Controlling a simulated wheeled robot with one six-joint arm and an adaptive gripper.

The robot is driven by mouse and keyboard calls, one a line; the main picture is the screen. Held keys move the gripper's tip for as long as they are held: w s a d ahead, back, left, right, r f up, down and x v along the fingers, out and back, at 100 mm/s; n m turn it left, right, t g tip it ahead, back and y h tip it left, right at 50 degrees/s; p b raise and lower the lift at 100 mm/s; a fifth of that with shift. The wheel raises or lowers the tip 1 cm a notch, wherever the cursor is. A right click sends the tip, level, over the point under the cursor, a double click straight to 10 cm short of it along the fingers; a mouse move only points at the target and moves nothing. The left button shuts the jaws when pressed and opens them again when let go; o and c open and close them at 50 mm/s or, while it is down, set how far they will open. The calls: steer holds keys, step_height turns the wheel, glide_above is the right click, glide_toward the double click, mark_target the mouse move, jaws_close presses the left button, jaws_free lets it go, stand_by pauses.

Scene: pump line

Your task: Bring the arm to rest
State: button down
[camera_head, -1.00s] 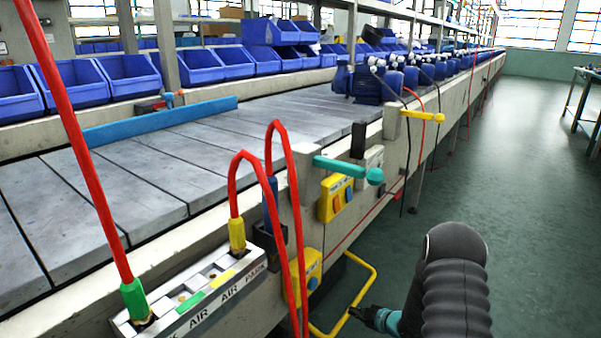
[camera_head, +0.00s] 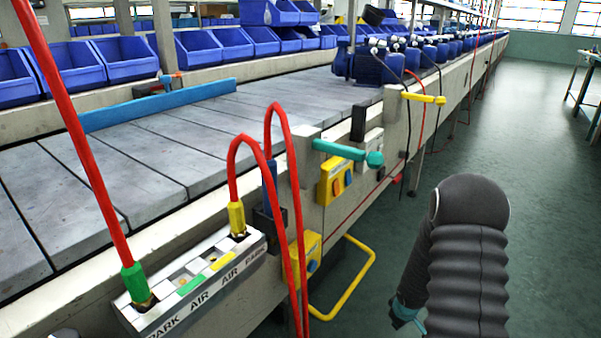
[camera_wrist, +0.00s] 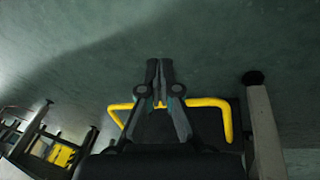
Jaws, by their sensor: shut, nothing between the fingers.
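My arm (camera_head: 465,260), dark grey with a ribbed sleeve, stands at the lower right of the head view, over the floor beside the line. My gripper is mostly hidden there; a small dark and teal part (camera_head: 405,312) shows at the arm's lower left. In the wrist view my gripper (camera_wrist: 159,68) points out over the green floor, its two dark fingers together and empty.
The conveyor line (camera_head: 150,180) runs along the left. An AIR/PARK block (camera_head: 190,285) with red hoses, a teal handle (camera_head: 340,150) and a yellow loop (camera_head: 350,285) sit on its near side. Blue motors (camera_head: 375,68) stand farther along. The floor (camera_head: 530,170) at right is open.

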steer(key=s+a+r+m+p, duration=0.1)
steer(key=s+a+r, duration=0.3)
steer(key=s+r, duration=0.5)
steer(key=s+a+r+m+t+p, duration=0.1)
steer(key=s+a+r, duration=0.4)
steer(key=r, duration=1.5)
steer(key=s+a+r+m+t+y+p, duration=0.1)
steer(key=s+a+r+m+p, duration=0.2)
steer(key=s+r, duration=1)
step_height(320, 180, up, 3)
steer(key=shift+s+a+f+m, duration=0.15)
steer(key=shift+s+a+m, duration=0.15)
steer(key=shift+a+m, duration=0.45)
